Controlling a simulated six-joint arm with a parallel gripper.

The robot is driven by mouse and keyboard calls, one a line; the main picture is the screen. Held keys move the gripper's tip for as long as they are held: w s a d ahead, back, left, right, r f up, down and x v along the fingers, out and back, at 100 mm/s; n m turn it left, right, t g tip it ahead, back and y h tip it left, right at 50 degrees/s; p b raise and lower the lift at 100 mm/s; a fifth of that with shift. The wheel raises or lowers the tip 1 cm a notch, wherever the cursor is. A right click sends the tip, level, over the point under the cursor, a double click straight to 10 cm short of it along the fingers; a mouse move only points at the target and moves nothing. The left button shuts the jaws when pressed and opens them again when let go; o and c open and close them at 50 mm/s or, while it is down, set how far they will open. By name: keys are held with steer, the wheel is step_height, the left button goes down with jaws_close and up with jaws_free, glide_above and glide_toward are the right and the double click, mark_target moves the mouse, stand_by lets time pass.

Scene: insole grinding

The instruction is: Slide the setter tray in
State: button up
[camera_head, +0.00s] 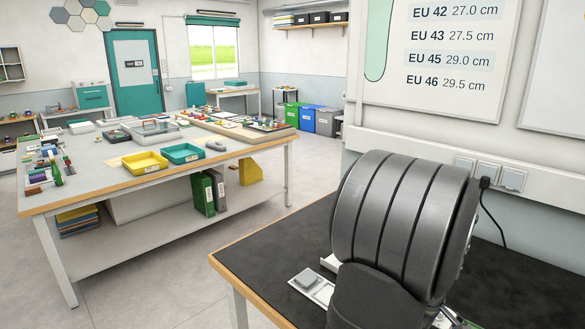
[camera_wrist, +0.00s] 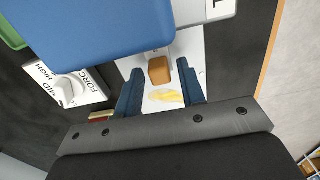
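What looks like the setter tray (camera_wrist: 190,50) is a white plate in the wrist view, running out from under a large blue body. A brown block (camera_wrist: 159,70), perhaps its handle, stands on the white surface. My gripper (camera_wrist: 158,70) is open, with one dark blue finger on each side of the block and a visible gap on both sides. A yellow patch (camera_wrist: 165,96) lies on the white surface nearer my palm; I cannot tell what it is. In the head view my arm hides the gripper and the tray.
The blue body (camera_wrist: 95,35) stands close ahead of the fingers. A white force dial panel (camera_wrist: 65,85) lies to the left, a green part (camera_wrist: 10,35) at far left. The black bench top (camera_head: 285,240) is bare at left, with a white plate (camera_head: 315,287) near its edge.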

steer(key=shift+r, duration=3.05)
steer(key=shift+f, duration=0.1)
steer(key=shift+f, duration=3.45)
step_height(320, 180, up, 7)
steer(key=shift+f, duration=0.1)
step_height(320, 180, down, 7)
steer(key=shift+f, duration=0.1)
steer(key=w+a, duration=0.6)
steer(key=shift+w+a+r, duration=0.15)
steer(key=shift+r, duration=0.75)
